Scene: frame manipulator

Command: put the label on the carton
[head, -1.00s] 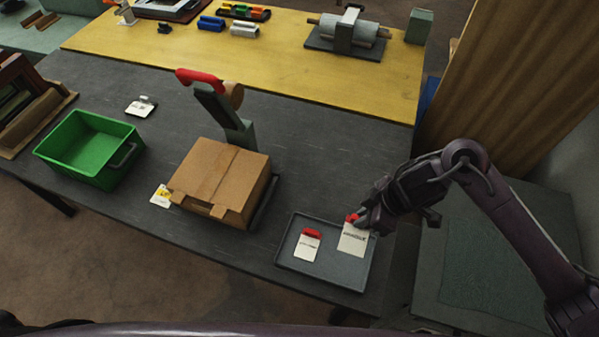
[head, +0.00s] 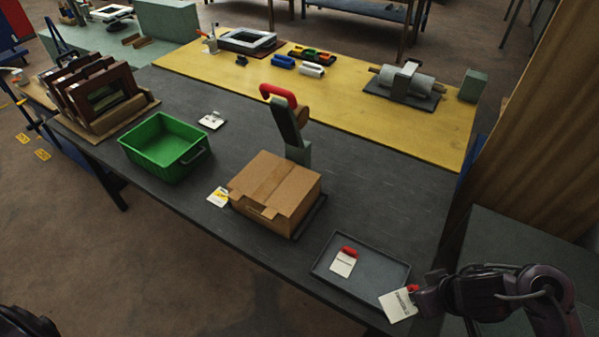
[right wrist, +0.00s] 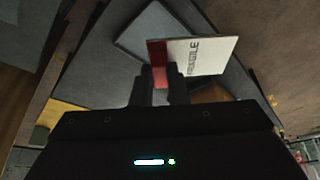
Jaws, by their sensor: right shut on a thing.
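The cardboard carton (head: 275,187) stands closed on the dark table, right of the green bin. My right gripper (head: 414,290) is shut on a white label with a red tab (head: 398,306), held at the near right corner of the grey tray (head: 322,270). In the right wrist view the label (right wrist: 205,56) reads FRAGILE, and its red tab sits between the fingertips (right wrist: 158,80). A second white label with a red tab (head: 342,264) lies in the tray. A dark part at the lower left may be my left arm; its gripper is out of view.
A tape dispenser with a red handle (head: 280,95) stands behind the carton. A yellow-marked card (head: 218,197) lies left of the carton. The green bin (head: 142,128) and framed pictures (head: 100,90) are farther left. Dark table is clear between carton and tray.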

